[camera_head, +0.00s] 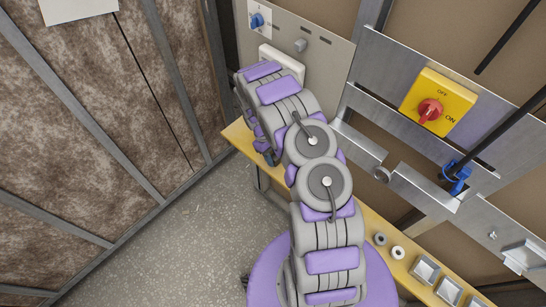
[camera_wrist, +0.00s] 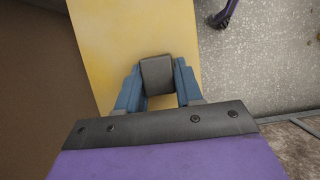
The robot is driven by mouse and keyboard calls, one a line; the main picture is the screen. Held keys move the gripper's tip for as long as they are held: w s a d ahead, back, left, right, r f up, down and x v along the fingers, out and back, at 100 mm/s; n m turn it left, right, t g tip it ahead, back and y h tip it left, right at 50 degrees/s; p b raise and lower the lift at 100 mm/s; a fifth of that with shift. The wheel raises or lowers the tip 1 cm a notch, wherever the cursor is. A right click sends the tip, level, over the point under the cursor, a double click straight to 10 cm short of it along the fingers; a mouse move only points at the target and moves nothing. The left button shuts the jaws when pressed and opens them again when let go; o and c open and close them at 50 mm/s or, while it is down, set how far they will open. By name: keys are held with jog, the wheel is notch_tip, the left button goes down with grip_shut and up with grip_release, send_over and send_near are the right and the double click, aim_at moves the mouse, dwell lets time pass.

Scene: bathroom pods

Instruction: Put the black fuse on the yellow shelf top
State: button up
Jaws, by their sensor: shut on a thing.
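The black fuse (camera_wrist: 157,74) is a small dark block between the two blue fingers of my gripper (camera_wrist: 158,84) in the wrist view. The gripper is shut on it. The yellow shelf top (camera_wrist: 108,28) lies beneath the fuse and fingers in that view; I cannot tell whether the fuse touches it. In the head view the shelf top (camera_head: 240,137) runs along the wall, with my arm across much of it. A bit of my gripper (camera_head: 269,157) shows at the shelf's far left end. The fuse is hidden behind my arm there.
Two small round rings (camera_head: 397,252) and several square metal pieces (camera_head: 425,269) sit on the shelf's right part. A yellow box with a red knob (camera_head: 430,110), a blue clamp (camera_head: 457,178) and metal rails are on the wall above. Bare floor (camera_head: 190,230) lies left.

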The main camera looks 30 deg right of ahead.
jog(key=shift+d+f, duration=0.1)
jog(key=shift+d, duration=0.4)
jog(key=o, duration=0.8)
jog(key=shift+d, duration=0.2)
jog(key=shift+o, duration=1)
jog(key=shift+a, duration=0.55)
